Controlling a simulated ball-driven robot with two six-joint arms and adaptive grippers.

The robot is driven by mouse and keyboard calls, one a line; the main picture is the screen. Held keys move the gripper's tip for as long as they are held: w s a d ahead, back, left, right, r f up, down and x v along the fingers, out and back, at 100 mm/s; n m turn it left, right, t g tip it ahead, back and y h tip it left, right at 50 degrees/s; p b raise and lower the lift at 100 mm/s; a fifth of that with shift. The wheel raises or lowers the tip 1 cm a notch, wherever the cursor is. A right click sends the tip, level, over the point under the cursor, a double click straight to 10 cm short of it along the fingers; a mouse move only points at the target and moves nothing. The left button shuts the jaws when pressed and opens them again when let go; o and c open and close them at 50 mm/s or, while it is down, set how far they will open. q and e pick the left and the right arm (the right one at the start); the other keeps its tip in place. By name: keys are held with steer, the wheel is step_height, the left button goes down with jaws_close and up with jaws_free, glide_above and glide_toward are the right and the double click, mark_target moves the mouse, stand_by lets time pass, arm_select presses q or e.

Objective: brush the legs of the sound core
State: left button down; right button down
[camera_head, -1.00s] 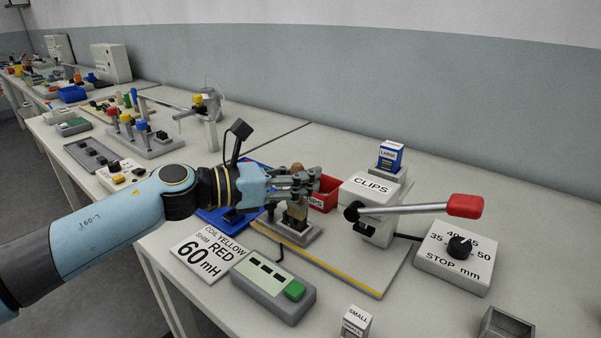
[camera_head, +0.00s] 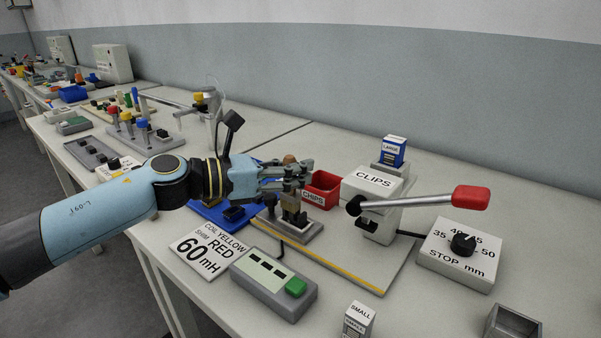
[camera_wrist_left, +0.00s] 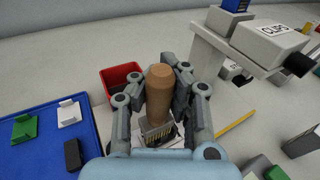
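My left gripper (camera_head: 298,178) has its fingers closed around the brown wooden handle of a brush (camera_wrist_left: 159,92). The handle's top shows above the fingers in the head view (camera_head: 290,160). The brush is upright over a grey holder (camera_head: 290,229) on the clip press's base plate. A tan and dark part shows between fingers and holder; I cannot tell bristles from a core there. A dark piece (camera_head: 234,213) lies on the blue tray (camera_head: 208,216). In the wrist view, that tray (camera_wrist_left: 40,158) carries green, white and black pieces. My right gripper is not in view.
A red chips bin (camera_head: 322,188) stands just behind the gripper. The clip press (camera_head: 374,186) with its red-ended lever (camera_head: 470,198) is to the right. A grey meter with a green button (camera_head: 273,284) and a "60 mH" card (camera_head: 207,250) lie in front.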

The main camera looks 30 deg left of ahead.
arm_select(q)
steer(key=shift+d, duration=0.15)
steer(key=shift+s+d+p, duration=0.1)
steer(key=shift+d+p, duration=0.55)
steer(key=shift+d, duration=0.35)
steer(key=shift+r, duration=0.2)
step_height(320, 180, up, 9)
steer(key=p, duration=0.8)
steer(key=shift+f, duration=0.15)
